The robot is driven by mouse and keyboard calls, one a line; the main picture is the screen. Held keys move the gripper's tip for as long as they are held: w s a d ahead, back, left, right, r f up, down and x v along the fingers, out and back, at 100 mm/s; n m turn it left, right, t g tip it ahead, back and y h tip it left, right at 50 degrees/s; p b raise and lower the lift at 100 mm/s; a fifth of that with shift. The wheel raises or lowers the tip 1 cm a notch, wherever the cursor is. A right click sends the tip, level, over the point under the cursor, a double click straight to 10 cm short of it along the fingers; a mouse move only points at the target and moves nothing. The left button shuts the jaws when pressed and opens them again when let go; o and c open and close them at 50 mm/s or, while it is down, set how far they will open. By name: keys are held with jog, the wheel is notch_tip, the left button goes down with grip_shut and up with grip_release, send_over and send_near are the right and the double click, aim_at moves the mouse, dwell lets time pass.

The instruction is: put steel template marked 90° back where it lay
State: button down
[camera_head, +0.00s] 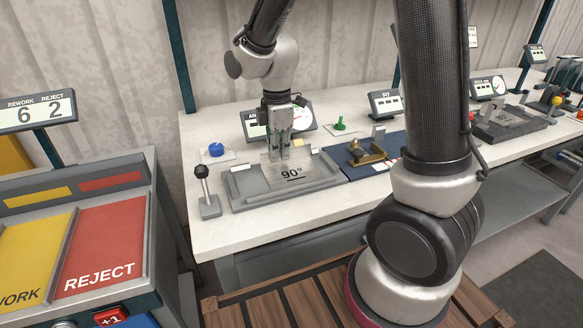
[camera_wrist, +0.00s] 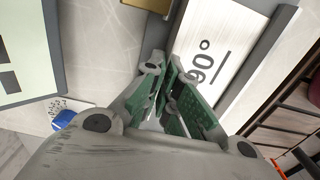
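The steel template marked 90° (camera_head: 292,174) is a bright flat plate on a grey tray-like fixture (camera_head: 245,188) at the bench's left end. Its black marking faces up. In the wrist view the template (camera_wrist: 222,62) shows just beyond the fingertips, with the marking sideways. My gripper (camera_head: 279,154) points down at the template's rear edge. Its green-padded fingers (camera_wrist: 172,78) stand apart with a narrow gap. I see nothing clearly clamped between them. Whether the fingertips touch the plate is hidden.
A black-knobbed lever (camera_head: 203,184) and a blue button (camera_head: 215,149) stand left of the fixture. A blue mat (camera_head: 352,172) with a brass-coloured part (camera_head: 367,155) lies to the right. A display (camera_head: 302,117) stands behind. The REJECT bin (camera_head: 105,245) is at left.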

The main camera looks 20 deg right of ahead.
jog(key=shift+r, duration=3.75)
